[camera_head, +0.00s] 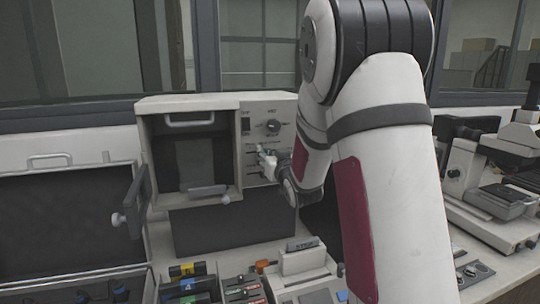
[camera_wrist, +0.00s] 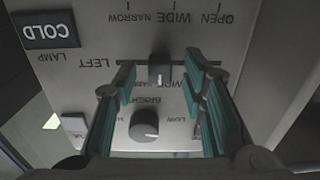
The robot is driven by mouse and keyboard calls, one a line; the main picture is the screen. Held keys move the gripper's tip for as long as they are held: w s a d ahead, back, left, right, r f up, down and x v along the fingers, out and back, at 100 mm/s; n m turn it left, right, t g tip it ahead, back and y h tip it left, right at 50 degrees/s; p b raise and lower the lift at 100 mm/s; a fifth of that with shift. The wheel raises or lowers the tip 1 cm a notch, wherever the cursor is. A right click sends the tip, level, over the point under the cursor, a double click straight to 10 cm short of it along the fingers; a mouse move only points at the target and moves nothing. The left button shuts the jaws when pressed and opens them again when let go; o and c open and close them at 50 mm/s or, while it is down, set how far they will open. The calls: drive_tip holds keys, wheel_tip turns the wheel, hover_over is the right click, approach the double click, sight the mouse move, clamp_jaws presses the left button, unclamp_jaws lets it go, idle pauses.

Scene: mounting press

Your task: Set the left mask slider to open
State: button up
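The left mask slider (camera_wrist: 159,70) is a small dark knob in a horizontal slot, beside the label LEFT in the wrist view, where the lettering appears upside down. The knob sits between the NARROW and WIDE marks, closer to WIDE; OPEN is at the slot's right end in this view. My gripper (camera_wrist: 155,78) is open, with one teal-padded finger on each side of the knob. I see gaps between the pads and the knob, and nothing is held. In the head view my gripper (camera_head: 264,158) is at the press's control panel (camera_head: 262,111); the slider is hard to make out there.
A round brightness dial (camera_wrist: 145,125) lies below the slider in the wrist view, between my fingers. In the head view, the open chamber (camera_head: 190,150) is left of the panel, and a microscope (camera_head: 490,165) stands at right.

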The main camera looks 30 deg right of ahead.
sight(248, 152)
drive_tip(key=shift+c, duration=0.5)
clamp_jaws()
drive_tip(key=a+b, duration=0.1)
drive_tip(key=a, duration=0.1)
drive_tip(key=w+a+b, duration=0.1)
drive_tip(key=a, duration=0.1)
drive_tip(key=shift+w+a+f, duration=0.1)
drive_tip(key=shift+w+a, duration=0.1)
drive_tip(key=shift+a+b, duration=0.35)
drive_tip(key=shift+a, duration=0.2)
drive_tip(key=shift+w, duration=0.1)
drive_tip(key=shift+o, duration=0.5)
unclamp_jaws()
drive_tip(key=shift+a, duration=0.1)
